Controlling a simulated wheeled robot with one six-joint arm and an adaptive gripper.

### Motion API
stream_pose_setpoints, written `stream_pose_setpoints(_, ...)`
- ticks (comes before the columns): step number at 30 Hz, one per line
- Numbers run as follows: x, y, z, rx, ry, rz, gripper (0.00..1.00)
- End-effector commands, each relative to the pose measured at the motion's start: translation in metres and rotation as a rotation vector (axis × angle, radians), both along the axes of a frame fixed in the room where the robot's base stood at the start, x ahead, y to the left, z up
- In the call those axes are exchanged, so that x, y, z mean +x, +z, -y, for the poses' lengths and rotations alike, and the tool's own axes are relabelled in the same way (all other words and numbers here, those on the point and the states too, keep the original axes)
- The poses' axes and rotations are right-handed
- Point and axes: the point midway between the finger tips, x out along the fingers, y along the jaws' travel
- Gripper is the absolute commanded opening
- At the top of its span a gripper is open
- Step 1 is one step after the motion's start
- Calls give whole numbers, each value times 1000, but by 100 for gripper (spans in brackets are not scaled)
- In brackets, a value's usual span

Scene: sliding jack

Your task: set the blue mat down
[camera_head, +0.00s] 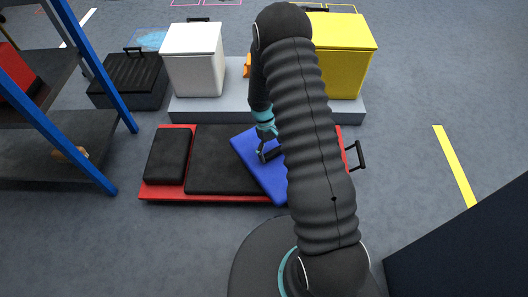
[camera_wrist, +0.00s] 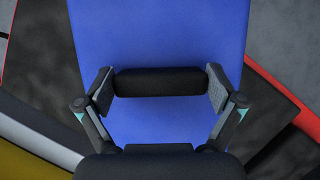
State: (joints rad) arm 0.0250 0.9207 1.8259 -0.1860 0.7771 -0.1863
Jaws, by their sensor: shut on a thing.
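The blue mat (camera_head: 253,163) is a flat blue slab, turned at an angle, at the right part of a low red-edged cart with a black top (camera_head: 222,172). My gripper (camera_head: 267,147) is shut on the black handle (camera_wrist: 160,82) of the mat, from above. In the wrist view the blue mat (camera_wrist: 160,35) fills the middle, with the handle between my two fingers. My arm hides the mat's right part in the head view. I cannot tell whether the mat touches the cart top.
A black pad (camera_head: 169,155) lies on the cart's left end. Behind stand a white box (camera_head: 193,65) and a yellow box (camera_head: 342,62) on a grey platform (camera_head: 205,106). A blue-posted shelf (camera_head: 85,160) is at left. The cart's black handle (camera_head: 357,157) sticks out right.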

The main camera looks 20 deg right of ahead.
Motion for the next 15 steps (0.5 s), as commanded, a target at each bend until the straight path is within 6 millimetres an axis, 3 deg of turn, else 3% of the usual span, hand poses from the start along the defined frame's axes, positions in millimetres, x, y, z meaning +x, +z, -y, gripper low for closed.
stream_pose_setpoints(1,9,-10,17,-2,110,6,37)
stream_pose_setpoints(9,43,6,97,-5,706,5,37)
stream_pose_setpoints(15,53,19,128,-4,923,1,37)
